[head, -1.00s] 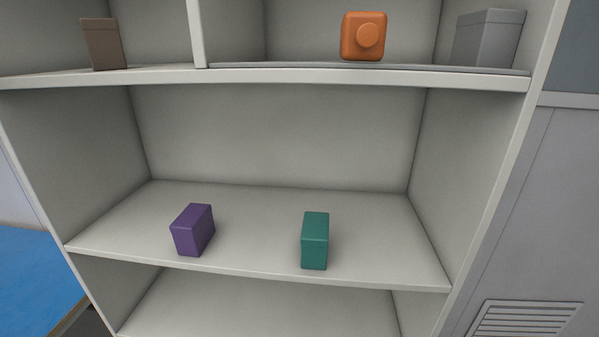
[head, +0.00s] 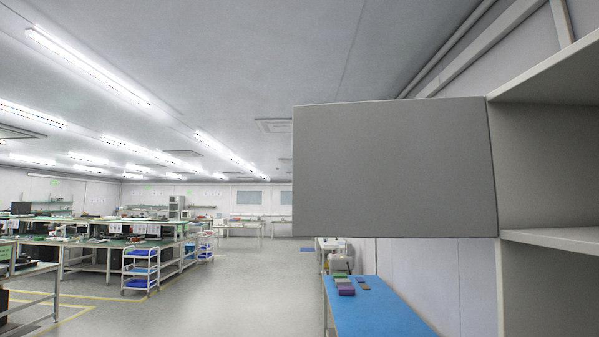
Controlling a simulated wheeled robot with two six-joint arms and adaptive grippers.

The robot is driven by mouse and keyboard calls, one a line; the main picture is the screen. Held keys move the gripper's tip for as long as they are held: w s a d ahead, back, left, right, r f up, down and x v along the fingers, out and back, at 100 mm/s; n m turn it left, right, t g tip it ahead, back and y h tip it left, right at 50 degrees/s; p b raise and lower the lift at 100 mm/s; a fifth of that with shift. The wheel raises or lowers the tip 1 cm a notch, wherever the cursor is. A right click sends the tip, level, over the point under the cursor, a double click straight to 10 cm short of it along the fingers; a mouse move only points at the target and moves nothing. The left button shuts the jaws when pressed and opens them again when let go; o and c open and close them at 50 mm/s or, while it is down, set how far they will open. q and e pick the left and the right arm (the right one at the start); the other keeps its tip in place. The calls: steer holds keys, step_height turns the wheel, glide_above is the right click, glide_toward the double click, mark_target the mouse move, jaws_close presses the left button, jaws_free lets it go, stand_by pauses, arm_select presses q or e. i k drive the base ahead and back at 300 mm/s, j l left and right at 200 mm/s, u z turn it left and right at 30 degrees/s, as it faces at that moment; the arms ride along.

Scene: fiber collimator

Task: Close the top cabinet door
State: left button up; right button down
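The top cabinet door (head: 395,168) is a flat grey panel in the head view, right of centre. It stands swung open, reaching out to the left from the cabinet's edge. The cabinet (head: 550,165) shows at the right edge, with part of its open top compartment and a shelf board in view. No handle can be made out on the door. Neither of my grippers is in view.
A blue-topped table (head: 375,312) with small boxes (head: 345,286) stands below and behind the door. Workbenches (head: 110,248) and a white cart with blue bins (head: 141,268) stand at the left. The grey floor (head: 240,290) in the middle is clear.

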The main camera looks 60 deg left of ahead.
mark_target(422, 167)
steer(key=j+u, duration=0.25)
steer(key=u, duration=0.2)
steer(key=i+j+u, duration=0.1)
steer(key=j+u, duration=0.15)
steer(key=u, duration=0.2)
steer(key=i+j+u, duration=0.1)
steer(key=j+u, duration=0.15)
steer(key=u, duration=0.2)
steer(key=i+j+u, duration=0.3)
steer(key=u, duration=0.15)
steer(key=i+j+u, duration=0.2)
steer(key=i+u, duration=0.25)
steer(key=i+z, duration=0.2)
steer(key=z, duration=0.3)
steer(key=i+z, duration=0.25)
steer(key=z, duration=0.2)
steer(key=i+j+z, duration=0.15)
steer(key=z, duration=0.35)
steer(key=i+j+z, duration=0.1)
steer(key=z, duration=0.3)
steer(key=i+j+z, duration=0.1)
steer(key=j+z, duration=0.15)
steer(key=z, duration=0.2)
steer(key=j+z, duration=0.2)
steer(key=z, duration=0.2)
steer(key=j+z, duration=0.2)
steer(key=z, duration=0.25)
steer(key=j+z, duration=0.25)
steer(key=z, duration=0.15)
